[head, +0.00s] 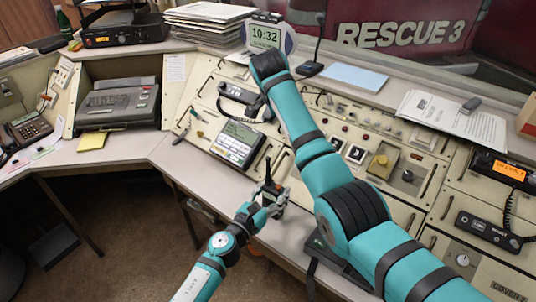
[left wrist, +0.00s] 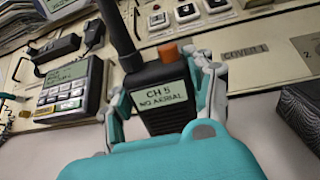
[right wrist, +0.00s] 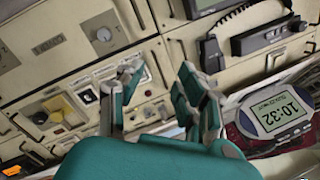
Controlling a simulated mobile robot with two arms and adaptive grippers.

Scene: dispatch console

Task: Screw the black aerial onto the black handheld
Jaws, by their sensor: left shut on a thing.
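The black handheld (left wrist: 162,92) is upright in my left gripper (left wrist: 168,100), between its fingers. Its screen reads "CH 5 NO AERIAL", and an orange knob is on top. The black aerial (left wrist: 117,32) rises from its top left corner; I cannot tell how firmly it is seated. In the head view the left gripper (head: 267,201) holds the handheld above the desk's front edge, with the aerial (head: 267,169) pointing up. My right gripper (right wrist: 157,85) is open, with nothing between its fingers. It is not visible in the head view, where my right arm crosses the console.
The sloped console has a grey display unit (head: 237,143), a corded handset (head: 240,98) and a yellow knob (head: 380,162). A clock (head: 266,37) reading 10:32 stands behind. A clipboard with papers (head: 452,122) lies at the right. The desk strip left of the gripper is clear.

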